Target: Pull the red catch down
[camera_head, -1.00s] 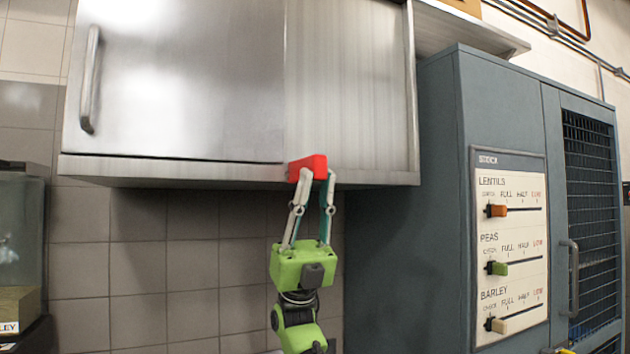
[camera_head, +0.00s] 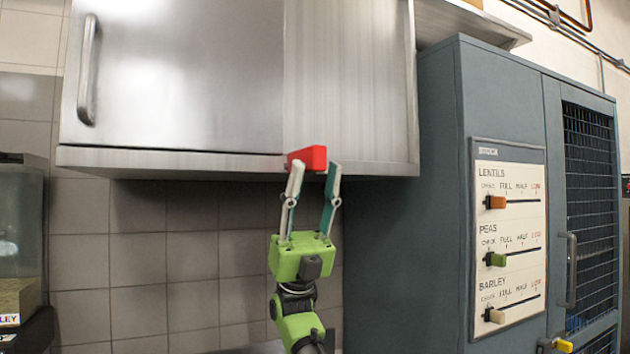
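The red catch (camera_head: 308,157) is a small red block at the lower edge of the steel wall cabinet (camera_head: 180,80), near the seam between its two front panels. My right gripper (camera_head: 315,172), green with pale fingers, reaches up from below. Its fingers are open and spread apart. The left fingertip overlaps the catch's lower left part in the picture. The right fingertip is just beside its right end. I cannot tell whether either finger touches the catch. My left gripper is not in view.
A blue-grey cabinet (camera_head: 400,230) stands close on the right, with a panel of sliders (camera_head: 508,240) for lentils, peas and barley and a mesh door (camera_head: 590,210). A glass container (camera_head: 20,235) is at far left. The tiled wall below the steel cabinet is clear.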

